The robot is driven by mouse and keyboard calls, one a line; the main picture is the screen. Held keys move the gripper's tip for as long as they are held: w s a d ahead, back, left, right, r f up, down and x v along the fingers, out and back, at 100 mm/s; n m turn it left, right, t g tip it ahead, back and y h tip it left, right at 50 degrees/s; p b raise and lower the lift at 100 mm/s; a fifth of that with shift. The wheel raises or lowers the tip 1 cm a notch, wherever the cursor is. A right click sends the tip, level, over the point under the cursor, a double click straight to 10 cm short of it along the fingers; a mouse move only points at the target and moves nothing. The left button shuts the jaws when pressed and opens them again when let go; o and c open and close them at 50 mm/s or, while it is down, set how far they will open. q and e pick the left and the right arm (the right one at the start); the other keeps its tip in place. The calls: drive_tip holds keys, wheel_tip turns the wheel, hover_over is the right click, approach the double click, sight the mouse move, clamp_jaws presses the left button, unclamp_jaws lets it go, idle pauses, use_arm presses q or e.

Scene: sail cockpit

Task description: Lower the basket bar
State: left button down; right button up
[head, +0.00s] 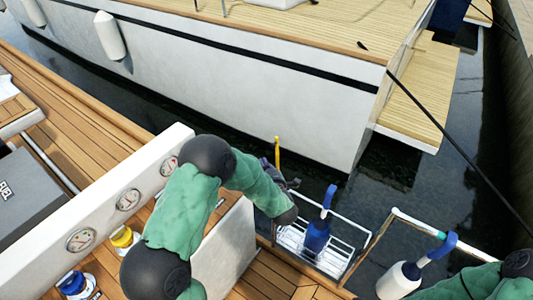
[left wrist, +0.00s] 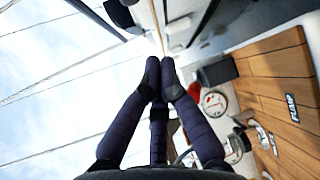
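My left gripper is above the basket's left end, partly hidden by my forearm. In the left wrist view its dark fingers (left wrist: 160,68) are together at the tips, with nothing clearly held between them. Contact with the yellow piece cannot be told. My right gripper is out of view.
Dark water lies beyond, then a white hull (head: 250,85).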

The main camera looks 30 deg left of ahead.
use_arm(q)
drive_tip(key=b+x, duration=0.2)
drive_tip(key=x, duration=0.8)
drive_tip(key=d, duration=0.4)
drive_tip(key=shift+w+r, duration=0.15)
drive_tip(key=shift+r, duration=0.2)
drive_tip(key=shift+b, duration=0.3)
